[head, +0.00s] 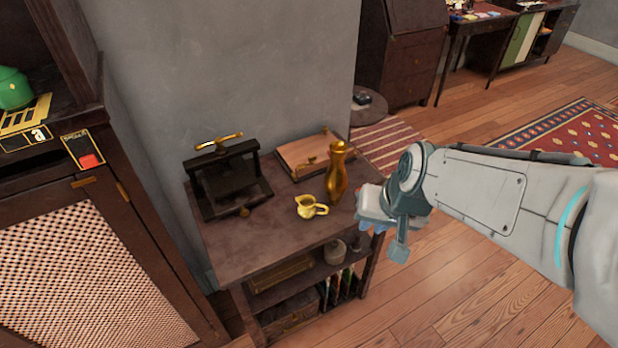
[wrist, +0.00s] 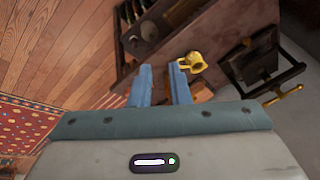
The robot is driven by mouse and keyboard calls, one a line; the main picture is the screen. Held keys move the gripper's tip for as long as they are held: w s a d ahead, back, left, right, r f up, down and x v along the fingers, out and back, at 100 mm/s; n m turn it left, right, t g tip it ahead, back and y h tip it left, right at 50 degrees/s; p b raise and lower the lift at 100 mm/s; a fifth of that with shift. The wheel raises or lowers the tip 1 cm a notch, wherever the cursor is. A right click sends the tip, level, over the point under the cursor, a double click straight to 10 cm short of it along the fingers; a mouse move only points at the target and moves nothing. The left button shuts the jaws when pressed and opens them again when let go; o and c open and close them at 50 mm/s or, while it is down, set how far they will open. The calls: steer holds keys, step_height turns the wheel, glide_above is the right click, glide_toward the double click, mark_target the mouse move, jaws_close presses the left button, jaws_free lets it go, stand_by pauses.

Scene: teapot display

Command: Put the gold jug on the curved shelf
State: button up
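A small gold jug (head: 306,207) with a handle stands upright on the small brown table (head: 240,252). A tall gold pitcher (head: 338,175) stands just behind it to the right. My gripper (head: 368,222) is at the table's right edge, to the right of the small jug and apart from it. In the wrist view my gripper (wrist: 160,70) has its two blue fingers spread with nothing between them. The small jug shows there just beyond the right fingertip (wrist: 192,66). I cannot tell which surface is the curved shelf.
A dark stand (head: 228,182) with a gold piece (head: 219,142) on top fills the table's left side. A wooden box (head: 305,153) lies at the back. Lower shelves hold pots and books. A dark cabinet (head: 90,250) stands at left. Floor at right is clear.

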steer(key=w+a+f+m+y, duration=0.1)
steer(key=w+a+f, duration=0.3)
steer(key=a, duration=0.3)
steer(key=m+t+h, duration=0.3)
steer(key=t+h, duration=0.5)
steer(key=t, duration=0.1)
glide_toward(327, 210)
steer(key=w+f, duration=0.1)
steer(key=w, duration=0.1)
steer(key=w+d+f, duration=0.1)
steer(key=f, duration=0.1)
steer(key=shift+w+d+b, duration=0.25)
steer(key=shift+w+b, duration=0.05)
steer(key=shift+w, duration=0.1)
steer(key=x, duration=0.2)
steer(key=r+x, duration=0.1)
steer(key=x, duration=0.1)
steer(key=shift+w+d+f+p, duration=0.1)
steer(key=shift+w+f+p, duration=0.1)
steer(key=shift+w+p, duration=0.25)
steer(key=shift+w+d+f, duration=0.15)
steer(key=shift+w+f, duration=0.1)
steer(key=shift+w, duration=0.25)
jaws_close()
